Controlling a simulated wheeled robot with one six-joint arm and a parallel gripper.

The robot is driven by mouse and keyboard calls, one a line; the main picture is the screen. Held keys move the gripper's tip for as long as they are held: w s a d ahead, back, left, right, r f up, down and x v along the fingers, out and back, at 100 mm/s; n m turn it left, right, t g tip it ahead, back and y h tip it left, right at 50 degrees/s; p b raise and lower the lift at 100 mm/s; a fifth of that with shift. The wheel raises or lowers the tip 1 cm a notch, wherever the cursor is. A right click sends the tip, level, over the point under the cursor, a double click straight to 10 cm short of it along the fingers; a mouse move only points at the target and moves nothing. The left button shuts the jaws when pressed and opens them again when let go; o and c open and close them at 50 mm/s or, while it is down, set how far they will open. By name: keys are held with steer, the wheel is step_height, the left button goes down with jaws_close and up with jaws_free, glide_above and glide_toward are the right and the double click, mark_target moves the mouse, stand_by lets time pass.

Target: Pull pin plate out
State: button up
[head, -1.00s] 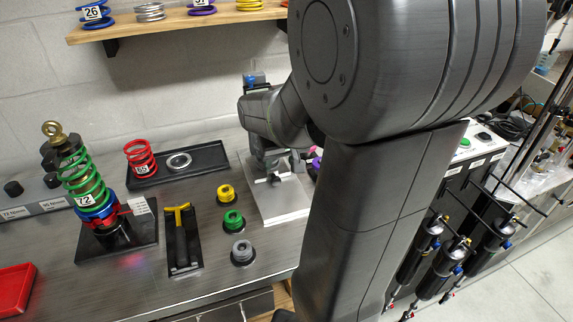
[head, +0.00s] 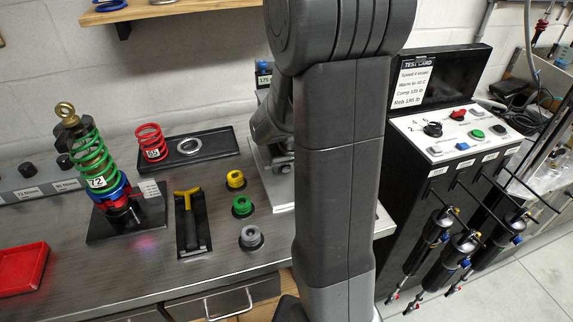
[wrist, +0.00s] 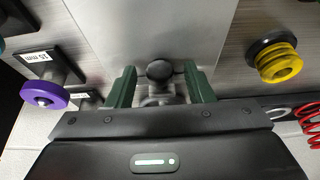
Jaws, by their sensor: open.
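In the wrist view my gripper (wrist: 161,88) is open, its two green fingers on either side of a dark round knob (wrist: 160,70). There are gaps between the knob and the fingers. A grey metal piece sits just below the knob, partly hidden by my gripper. A flat silver plate (wrist: 150,25) extends beyond it. I cannot tell which of these parts is the pin plate. In the head view the silver plate (head: 283,208) shows beside my arm, which hides most of it and my gripper.
Yellow (head: 235,180), green (head: 242,206) and grey (head: 251,238) round pieces stand left of the plate. A purple-rimmed piece (wrist: 42,95) is at left in the wrist view. A black control box (head: 455,125) stands to the right in the head view.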

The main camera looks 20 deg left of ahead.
jaws_close()
steer(key=s+d, duration=0.2)
steer(key=s, duration=0.1)
steer(key=s+d+b, duration=0.1)
steer(key=s+d, duration=0.1)
steer(key=s, duration=0.1)
steer(key=s+d, duration=0.3)
steer(key=shift+b, duration=0.3)
steer(key=shift+a, duration=0.1)
jaws_free()
steer(key=p+v, duration=0.1)
steer(key=v, duration=1.3)
steer(key=shift+p, duration=0.4)
steer(key=shift+f, duration=0.15)
steer(key=b+x, duration=0.2)
steer(key=x, duration=1.1)
steer(key=shift+w+a+f, duration=0.1)
steer(key=shift+w+f, duration=0.05)
steer(key=shift+f, duration=0.15)
